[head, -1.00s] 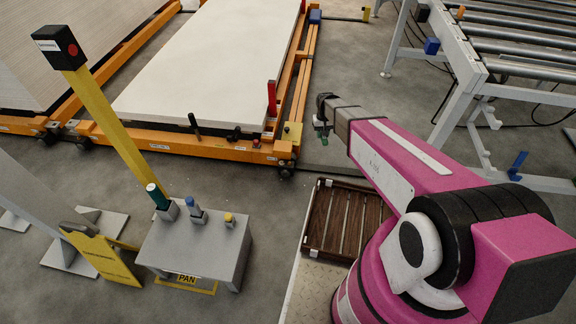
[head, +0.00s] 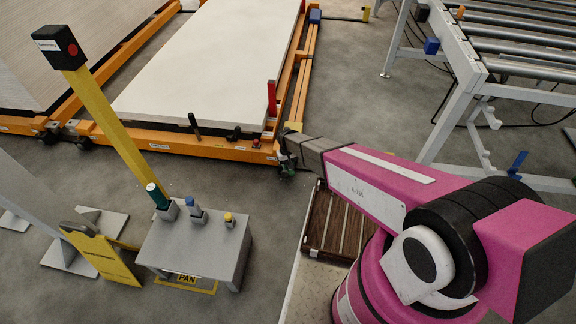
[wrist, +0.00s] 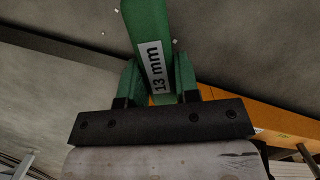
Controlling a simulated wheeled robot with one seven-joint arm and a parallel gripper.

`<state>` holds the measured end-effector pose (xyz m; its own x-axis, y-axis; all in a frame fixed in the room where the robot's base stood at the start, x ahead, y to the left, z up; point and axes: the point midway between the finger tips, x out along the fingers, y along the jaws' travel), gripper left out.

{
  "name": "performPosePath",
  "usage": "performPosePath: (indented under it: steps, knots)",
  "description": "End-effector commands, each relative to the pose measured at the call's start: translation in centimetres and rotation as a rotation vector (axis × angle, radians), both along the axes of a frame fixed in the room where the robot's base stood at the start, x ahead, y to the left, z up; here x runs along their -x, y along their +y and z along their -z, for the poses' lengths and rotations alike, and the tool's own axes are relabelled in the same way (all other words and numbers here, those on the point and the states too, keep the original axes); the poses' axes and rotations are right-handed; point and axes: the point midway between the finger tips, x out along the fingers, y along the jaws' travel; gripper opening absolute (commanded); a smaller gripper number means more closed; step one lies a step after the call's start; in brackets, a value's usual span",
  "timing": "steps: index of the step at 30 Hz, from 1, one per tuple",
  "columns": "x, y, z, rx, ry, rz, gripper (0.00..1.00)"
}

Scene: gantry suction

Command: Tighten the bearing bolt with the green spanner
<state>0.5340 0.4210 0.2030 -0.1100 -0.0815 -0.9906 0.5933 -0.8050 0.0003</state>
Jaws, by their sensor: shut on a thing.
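My gripper (head: 287,155) is at the near right corner of the orange frame in the head view. In the wrist view my gripper (wrist: 157,80) is shut on the green spanner (wrist: 140,25), which carries a "13 mm" label. The spanner runs up out of the top of the picture, so its far end is out of view. I cannot make out the bearing bolt in either view. My arm and gripper hide part of the frame's corner, and I cannot tell whether the spanner touches it.
The orange frame (head: 215,150) carries a pale board (head: 205,70) and has a red upright (head: 271,98). A grey stand (head: 200,250) with several tools is at the lower left, beside a yellow post (head: 118,130). A roller conveyor (head: 455,75) stands at the right. Floor between is clear.

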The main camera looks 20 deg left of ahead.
Motion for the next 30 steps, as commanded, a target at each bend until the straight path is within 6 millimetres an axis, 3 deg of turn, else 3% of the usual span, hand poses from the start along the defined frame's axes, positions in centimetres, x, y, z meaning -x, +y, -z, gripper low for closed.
performPosePath:
  steps: [7,21,30]
  knots:
    - [0.2,-0.1,0.2,0.001,0.001,0.0,0.01]
    - [0.1,-0.1,3.6,0.001,0.001,0.0,0.01]
    - [0.2,-0.2,4.0,0.0,0.0,0.0,0.01]
